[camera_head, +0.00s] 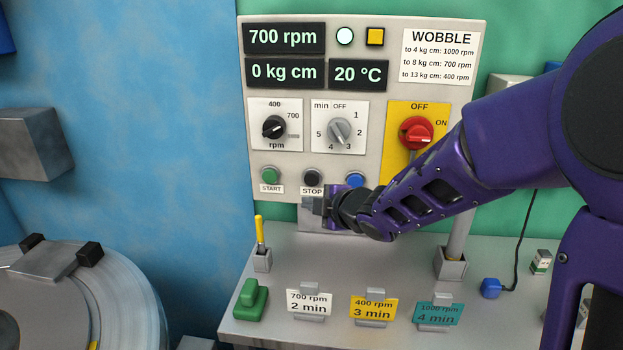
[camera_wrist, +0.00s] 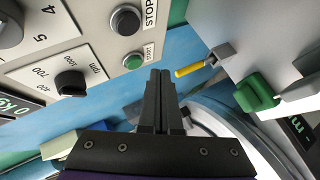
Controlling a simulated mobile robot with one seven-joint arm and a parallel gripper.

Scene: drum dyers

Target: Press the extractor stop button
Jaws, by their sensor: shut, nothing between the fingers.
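The black STOP button (camera_head: 312,177) sits low on the grey control panel (camera_head: 380,90), between the green START button (camera_head: 269,175) and a blue button (camera_head: 355,180). In the wrist view the STOP button (camera_wrist: 127,20) is above and left of the fingertips, with the START button (camera_wrist: 134,61) nearer to them. My gripper (camera_head: 317,207) is shut and empty, just below the STOP label in the head view. It also shows in the wrist view (camera_wrist: 160,76). The fingertips look apart from the button; their exact distance from the panel is unclear.
A black rpm knob (camera_head: 273,128), a grey timer knob (camera_head: 340,131) and a red switch (camera_head: 416,133) are on the panel. The display (camera_head: 284,38) reads 700 rpm. Below, the shelf holds a yellow-handled tool (camera_head: 259,232), a green block (camera_head: 250,299) and cards (camera_head: 309,301).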

